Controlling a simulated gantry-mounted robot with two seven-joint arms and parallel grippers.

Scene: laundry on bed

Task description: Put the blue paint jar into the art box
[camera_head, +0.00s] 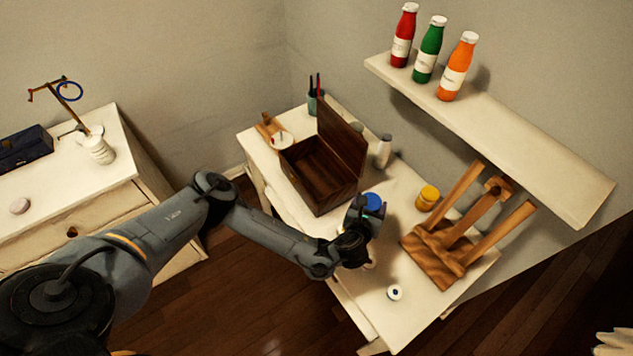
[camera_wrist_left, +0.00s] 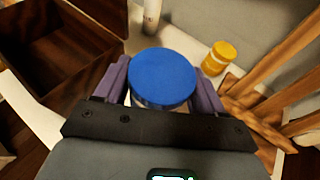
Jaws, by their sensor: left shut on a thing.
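The blue paint jar (camera_wrist_left: 163,78) has a round blue lid and sits between the two fingers of my left gripper (camera_wrist_left: 163,95) in the left wrist view. In the head view the blue lid (camera_head: 374,202) shows at my left gripper (camera_head: 362,215), which is shut on the jar. The jar's lower part is mostly hidden. The art box (camera_head: 322,168) is a dark brown wooden box with its lid standing open, just up and left of the gripper. It looks empty inside. The box also shows at the upper left of the left wrist view (camera_wrist_left: 60,50).
A yellow-lidded jar (camera_head: 427,198) and a wooden easel (camera_head: 450,245) stand right of the gripper on the white table (camera_head: 395,340). A pale bottle (camera_head: 383,152) stands behind the box. A shelf (camera_head: 540,140) with bottles overhangs the right side. A small white roll (camera_head: 394,293) lies in front.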

